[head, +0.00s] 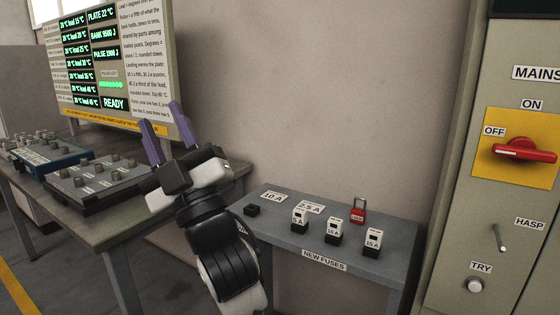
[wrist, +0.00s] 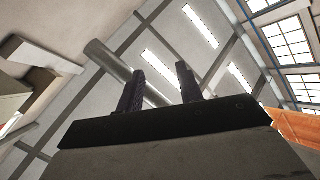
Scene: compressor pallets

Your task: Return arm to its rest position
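My gripper (head: 164,124) is raised in front of the lower part of the display board, its two purple fingers pointing up. The fingers are apart with nothing between them. In the wrist view my gripper (wrist: 160,88) also shows its two dark fingers apart and empty, against the ceiling. My arm comes up from the bottom of the head view, between the bench and the fuse table, and hides part of the wall and the bench's right end.
A bench (head: 110,228) at left carries grey and blue boxes with knobs. The fuse table (head: 280,222) holds several fuses and a red padlock (head: 358,211). A mains cabinet (head: 455,245) with a red switch (head: 525,150) stands at right. The display board (head: 150,60) reads READY.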

